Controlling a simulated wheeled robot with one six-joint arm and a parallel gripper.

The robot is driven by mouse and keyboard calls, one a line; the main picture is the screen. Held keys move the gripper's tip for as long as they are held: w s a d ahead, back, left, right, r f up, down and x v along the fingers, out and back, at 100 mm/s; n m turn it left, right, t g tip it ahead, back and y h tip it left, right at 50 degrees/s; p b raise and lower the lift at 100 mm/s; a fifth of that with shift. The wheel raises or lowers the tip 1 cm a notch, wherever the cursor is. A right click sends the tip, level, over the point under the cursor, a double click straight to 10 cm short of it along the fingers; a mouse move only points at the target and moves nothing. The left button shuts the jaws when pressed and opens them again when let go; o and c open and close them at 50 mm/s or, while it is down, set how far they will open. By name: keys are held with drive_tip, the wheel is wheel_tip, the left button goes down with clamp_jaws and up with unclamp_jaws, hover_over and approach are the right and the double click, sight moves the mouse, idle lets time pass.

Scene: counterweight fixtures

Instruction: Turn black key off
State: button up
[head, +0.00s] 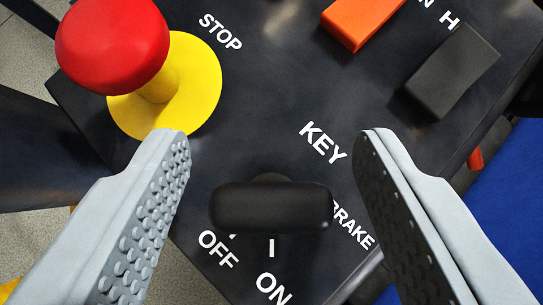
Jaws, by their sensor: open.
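The black key (270,207) is a rounded bar-shaped handle on the dark panel (250,110). Its bar lies crosswise in the picture, below the KEY label. The OFF and ON labels and a short white mark show just below it. My gripper (272,135) is open, one grey studded finger on each side of the key. The fingers are apart from the key in the picture; how far above the panel they are, I cannot tell. The key's stem is mostly hidden under its bar.
A red mushroom STOP button (113,45) on a yellow base (190,85) stands close by the left finger. An orange block (360,20) and a black block (452,72) sit at the upper right. The panel's edge runs at the right, near a blue surface (510,200).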

drive_tip(key=c, duration=1)
drive_tip(key=shift+n, duration=0.3)
drive_tip(key=n+y, duration=0.3)
drive_tip(key=n, duration=0.1)
drive_tip(key=shift+d+g+y, duration=0.1)
drive_tip(key=shift+g+y, duration=0.2)
drive_tip(key=shift+g, duration=0.1)
drive_tip(key=shift+n+g+y, duration=0.9)
drive_tip(key=shift+n+y, duration=0.4)
drive_tip(key=shift+n, duration=0.8)
drive_tip(key=o, duration=1)
